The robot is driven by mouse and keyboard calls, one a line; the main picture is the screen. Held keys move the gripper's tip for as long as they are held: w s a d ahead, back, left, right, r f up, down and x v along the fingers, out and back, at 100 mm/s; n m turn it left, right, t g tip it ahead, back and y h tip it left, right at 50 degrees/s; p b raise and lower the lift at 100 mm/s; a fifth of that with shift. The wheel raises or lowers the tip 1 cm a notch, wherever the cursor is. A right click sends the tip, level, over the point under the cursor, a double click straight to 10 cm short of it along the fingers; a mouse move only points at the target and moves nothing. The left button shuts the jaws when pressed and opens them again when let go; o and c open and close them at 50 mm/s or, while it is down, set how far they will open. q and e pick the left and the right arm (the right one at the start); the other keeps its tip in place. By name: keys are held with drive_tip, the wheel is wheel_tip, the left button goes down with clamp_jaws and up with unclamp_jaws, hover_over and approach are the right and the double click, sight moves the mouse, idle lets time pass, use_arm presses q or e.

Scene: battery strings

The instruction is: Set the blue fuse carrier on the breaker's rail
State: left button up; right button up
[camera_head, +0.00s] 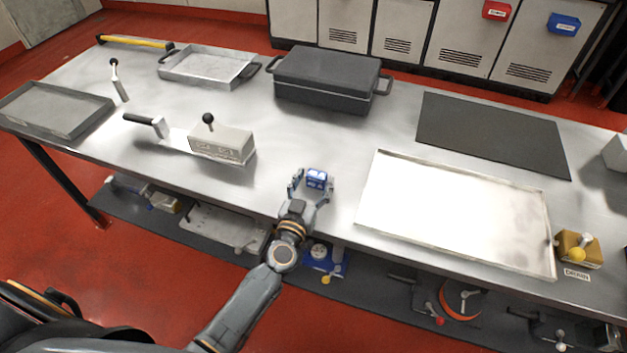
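A blue fuse carrier (317,178) with pale markings sits at the front middle of the steel bench. My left gripper (312,184) reaches over the bench edge from below, with its fingers spread on either side of the carrier. A gap shows between the left finger and the carrier; contact on the right side is unclear. The likely breaker is a light grey box (221,143) with a black ball knob, to the left and farther back. A flat metal strip (179,139) runs left from it, beside a black-handled lever (146,123). My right gripper is out of view.
A shallow steel tray (372,213) lies to the right, with a dark mat (492,133) behind it. A dark lidded case (328,75) and a small tray (207,66) stand at the back. A grey tray (55,108) is far left. Bench space between the carrier and grey box is clear.

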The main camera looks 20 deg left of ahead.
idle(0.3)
use_arm(q)
drive_tip(key=shift+s+b, duration=0.25)
drive_tip(key=shift+b, duration=0.05)
drive_tip(key=s, duration=1.3)
drive_tip(key=shift+s+a+r+b, duration=0.2)
drive_tip(key=shift+b, duration=0.1)
